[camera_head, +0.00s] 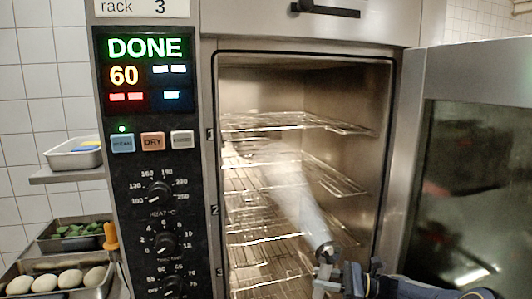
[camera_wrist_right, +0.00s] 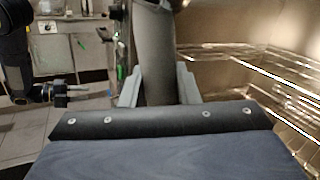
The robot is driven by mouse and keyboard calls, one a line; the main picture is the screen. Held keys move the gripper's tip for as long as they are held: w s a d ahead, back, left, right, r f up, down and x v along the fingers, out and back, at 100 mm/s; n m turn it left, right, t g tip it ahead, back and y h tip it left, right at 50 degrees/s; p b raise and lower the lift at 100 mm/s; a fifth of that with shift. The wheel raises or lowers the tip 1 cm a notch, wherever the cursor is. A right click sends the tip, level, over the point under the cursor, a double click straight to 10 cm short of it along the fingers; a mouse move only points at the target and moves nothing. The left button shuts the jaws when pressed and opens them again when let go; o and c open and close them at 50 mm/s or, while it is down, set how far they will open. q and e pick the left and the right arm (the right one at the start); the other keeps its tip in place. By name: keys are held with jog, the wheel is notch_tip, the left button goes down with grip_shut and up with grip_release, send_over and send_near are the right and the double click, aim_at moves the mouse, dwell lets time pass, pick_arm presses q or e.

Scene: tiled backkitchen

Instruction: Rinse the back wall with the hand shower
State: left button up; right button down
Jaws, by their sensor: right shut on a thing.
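The hand shower (camera_head: 325,250) is at the bottom of the oven opening in the head view, its head tilted up and left. A whitish spray (camera_head: 295,200) runs from it up and left into the chamber, towards the back wall (camera_head: 262,90). Where the spray lands is blurred behind the racks. My right gripper (camera_head: 338,276) is shut on the shower's handle. In the right wrist view its two fingers (camera_wrist_right: 158,88) clasp the grey handle (camera_wrist_right: 153,50). My left gripper (camera_wrist_right: 72,94) seems to show small at the left of the wrist view, its jaws unclear.
Several wire racks (camera_head: 300,124) cross the chamber. The oven door (camera_head: 412,110) stands open on the right. The control panel (camera_head: 155,150) reads DONE and 60. Trays of eggs (camera_head: 60,292) and greens (camera_head: 45,242) stand at the left.

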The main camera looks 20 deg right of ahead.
jog(key=m+p, duration=0.1)
jog(key=p, duration=0.1)
jog(key=shift+r+h+p, duration=0.3)
jog(key=shift+r, duration=0.1)
jog(key=shift+f+m+p, duration=0.15)
jog(key=shift+m+p, duration=0.35)
jog(key=shift+p, duration=0.05)
pick_arm(q)
notch_tip(320, 180, up, 5)
jog(key=shift+f, duration=0.2)
pick_arm(e)
jog(key=shift+f, duration=0.15)
